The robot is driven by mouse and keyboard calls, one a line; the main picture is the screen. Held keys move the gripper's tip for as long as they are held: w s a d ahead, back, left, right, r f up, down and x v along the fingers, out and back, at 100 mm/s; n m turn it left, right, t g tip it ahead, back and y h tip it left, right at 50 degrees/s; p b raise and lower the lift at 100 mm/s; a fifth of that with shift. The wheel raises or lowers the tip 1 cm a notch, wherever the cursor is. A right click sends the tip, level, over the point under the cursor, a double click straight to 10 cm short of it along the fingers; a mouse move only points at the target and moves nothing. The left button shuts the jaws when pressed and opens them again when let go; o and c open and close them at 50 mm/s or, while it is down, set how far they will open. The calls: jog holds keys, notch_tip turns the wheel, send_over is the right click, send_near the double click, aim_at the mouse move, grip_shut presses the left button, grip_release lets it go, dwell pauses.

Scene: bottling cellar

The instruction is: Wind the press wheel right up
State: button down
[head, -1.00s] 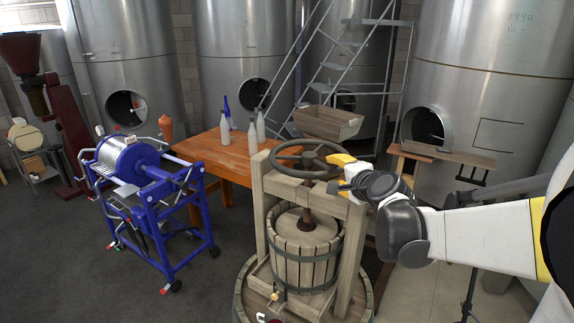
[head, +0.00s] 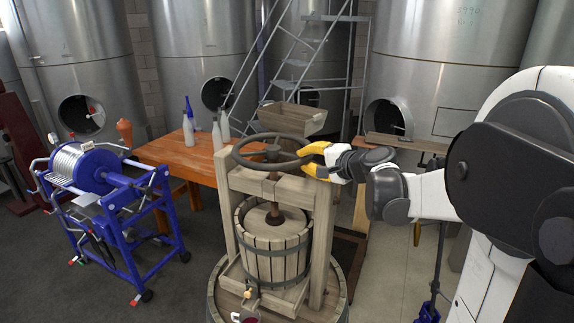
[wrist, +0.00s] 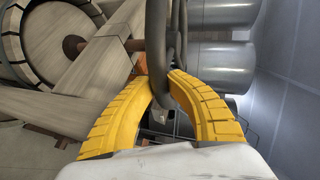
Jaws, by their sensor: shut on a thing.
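The press wheel (head: 271,163) is a dark ring with spokes on top of the wooden press frame (head: 322,200). Its screw (head: 276,205) runs down to the round wooden lid (head: 275,224) in the slatted basket (head: 275,256). My gripper (head: 309,158) has yellow fingers and is at the wheel's right side. In the wrist view the two fingers (wrist: 165,88) close around the wheel's rim (wrist: 158,40), one on each side, and are shut on it.
A blue-framed machine (head: 105,210) stands on the left. Steel tanks (head: 440,60) and a metal stair (head: 305,60) line the back. Grey floor at front left is clear.

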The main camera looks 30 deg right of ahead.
jog(key=shift+w+d+n+y, duration=0.1)
jog(key=shift+d+n+y, duration=0.1)
jog(key=shift+n+y, duration=0.1)
jog(key=c, duration=1.3)
grip_release()
jog(key=shift+o, duration=0.2)
jog(key=shift+a, duration=0.15)
